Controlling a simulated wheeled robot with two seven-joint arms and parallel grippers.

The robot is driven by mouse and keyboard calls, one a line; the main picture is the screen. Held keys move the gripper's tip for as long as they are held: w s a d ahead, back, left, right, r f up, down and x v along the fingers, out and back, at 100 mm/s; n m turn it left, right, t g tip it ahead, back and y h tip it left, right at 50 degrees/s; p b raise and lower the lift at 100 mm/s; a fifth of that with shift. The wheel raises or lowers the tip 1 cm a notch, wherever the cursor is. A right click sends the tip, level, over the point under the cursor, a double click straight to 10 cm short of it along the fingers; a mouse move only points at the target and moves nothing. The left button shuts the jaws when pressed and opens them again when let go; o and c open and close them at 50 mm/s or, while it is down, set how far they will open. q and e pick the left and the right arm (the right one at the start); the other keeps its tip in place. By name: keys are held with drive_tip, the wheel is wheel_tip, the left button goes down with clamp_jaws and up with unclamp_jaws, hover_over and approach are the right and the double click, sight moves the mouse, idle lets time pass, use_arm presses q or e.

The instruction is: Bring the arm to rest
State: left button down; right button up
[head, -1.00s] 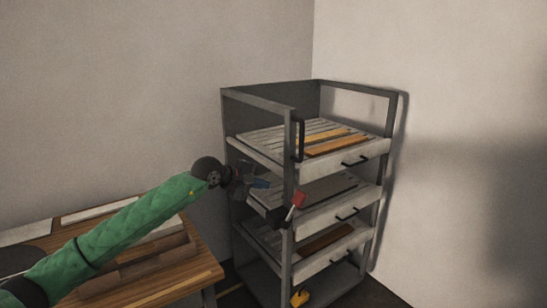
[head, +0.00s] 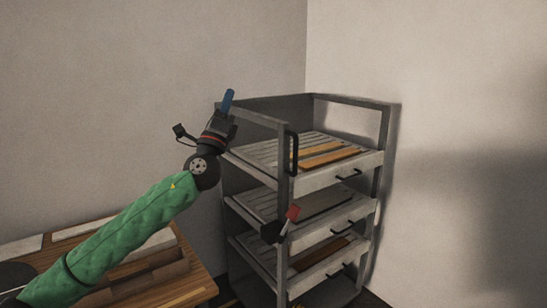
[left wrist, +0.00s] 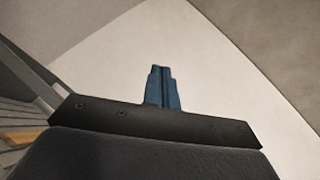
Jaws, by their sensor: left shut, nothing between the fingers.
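My left arm, in a green sleeve, reaches in from the lower left of the head view. The shut blue fingers also show in the left wrist view (left wrist: 162,88) against a pale wall. I cannot tell from the head view whether the gripper touches the rack post or is in front of it.
The rack holds several sliding trays; orange strips (head: 325,158) lie on the top tray (head: 285,145) and a brown strip (head: 318,254) on a lower one. A red-tipped black part (head: 290,214) sits at the rack's front post. A wooden table (head: 195,284) stands at lower left.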

use_arm(q)
drive_tip(key=s+a+f+n+g+y, duration=0.1)
drive_tip(key=a+f+n+g+y, duration=0.5)
drive_tip(key=n+y, duration=1.2)
drive_tip(key=s+f+n+g+h, duration=0.2)
drive_tip(key=s+f+n+g, duration=0.1)
drive_tip(key=f, duration=0.7)
drive_tip(key=s+f+n+g+h, duration=0.2)
drive_tip(key=s+f, duration=0.1)
drive_tip(key=f, duration=0.6)
drive_tip(key=s+f+n+g+h, duration=0.2)
drive_tip(key=s+f+n+g, duration=0.15)
drive_tip(key=f, duration=0.65)
drive_tip(key=s+d+f+n+g+h, duration=0.1)
drive_tip(key=s+f+g, duration=0.9)
drive_tip(key=s+f, duration=2.7)
drive_tip(key=s+n+h, duration=0.1)
drive_tip(key=s+h, duration=0.1)
drive_tip(key=s, duration=0.2)
drive_tip(key=shift+d+f, duration=0.15)
drive_tip(key=shift+d, duration=0.15)
